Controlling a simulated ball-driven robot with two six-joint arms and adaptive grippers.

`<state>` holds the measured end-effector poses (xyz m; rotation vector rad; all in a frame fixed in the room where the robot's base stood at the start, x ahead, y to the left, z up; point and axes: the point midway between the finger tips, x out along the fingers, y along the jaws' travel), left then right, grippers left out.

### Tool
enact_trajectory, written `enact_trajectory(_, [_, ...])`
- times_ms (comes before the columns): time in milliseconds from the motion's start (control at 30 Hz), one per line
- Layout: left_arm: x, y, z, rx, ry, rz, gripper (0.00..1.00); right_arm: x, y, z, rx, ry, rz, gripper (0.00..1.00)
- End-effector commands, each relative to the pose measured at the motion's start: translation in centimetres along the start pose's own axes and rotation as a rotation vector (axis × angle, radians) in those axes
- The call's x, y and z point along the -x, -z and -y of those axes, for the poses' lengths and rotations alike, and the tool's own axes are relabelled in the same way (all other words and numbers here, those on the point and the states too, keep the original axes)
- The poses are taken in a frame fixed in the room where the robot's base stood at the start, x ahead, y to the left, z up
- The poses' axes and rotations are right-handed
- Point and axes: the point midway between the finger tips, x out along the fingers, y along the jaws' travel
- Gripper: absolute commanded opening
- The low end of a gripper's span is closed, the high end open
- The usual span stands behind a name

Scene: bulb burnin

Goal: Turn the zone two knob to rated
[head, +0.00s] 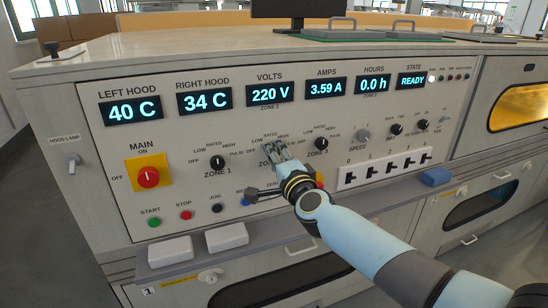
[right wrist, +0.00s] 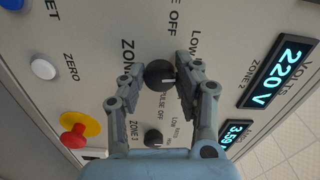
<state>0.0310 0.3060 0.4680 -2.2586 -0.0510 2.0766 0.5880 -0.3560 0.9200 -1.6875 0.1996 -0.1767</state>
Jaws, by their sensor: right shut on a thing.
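The zone two knob (right wrist: 157,72) is a round black knob with a white pointer mark, between the fingers of my right gripper (right wrist: 160,76) in the right wrist view. The gripper is shut on it. The pointer mark faces right there, toward the panel's displays. A finger hides part of the legend; LOW shows past it. In the head view my right gripper (head: 277,153) covers the knob. The VOLTS display (head: 270,93) reads 220 V and the AMPS display (head: 326,88) reads 3.59 A. My left gripper is out of view.
The zone 1 knob (head: 217,162) and zone 3 knob (head: 320,144) flank the gripper closely. A red emergency button on yellow (right wrist: 73,137) is near the wrist. A red MAIN switch (head: 148,177) is at left. The STATE display (head: 411,79) reads READY.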

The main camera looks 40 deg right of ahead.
Motion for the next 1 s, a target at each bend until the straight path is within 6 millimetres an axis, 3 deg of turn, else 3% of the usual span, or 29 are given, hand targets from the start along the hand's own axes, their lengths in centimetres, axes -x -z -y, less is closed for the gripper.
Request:
enact_trajectory(333, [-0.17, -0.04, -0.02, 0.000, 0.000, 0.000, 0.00, 0.07, 0.00, -0.14, -0.147, -0.003, 0.000, 0.00])
enact_trajectory(900, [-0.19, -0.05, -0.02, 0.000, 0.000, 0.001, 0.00, 0.08, 0.00, -0.15, -0.175, -0.004, 0.001, 0.00])
enact_trajectory(933, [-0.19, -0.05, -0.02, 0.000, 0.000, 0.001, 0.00, 0.09, 0.00, -0.16, -0.175, -0.004, 0.001, 0.35])
enact_trajectory(1000, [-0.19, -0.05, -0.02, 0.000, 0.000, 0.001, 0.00, 0.08, 0.00, -0.15, -0.175, -0.004, 0.000, 0.44])
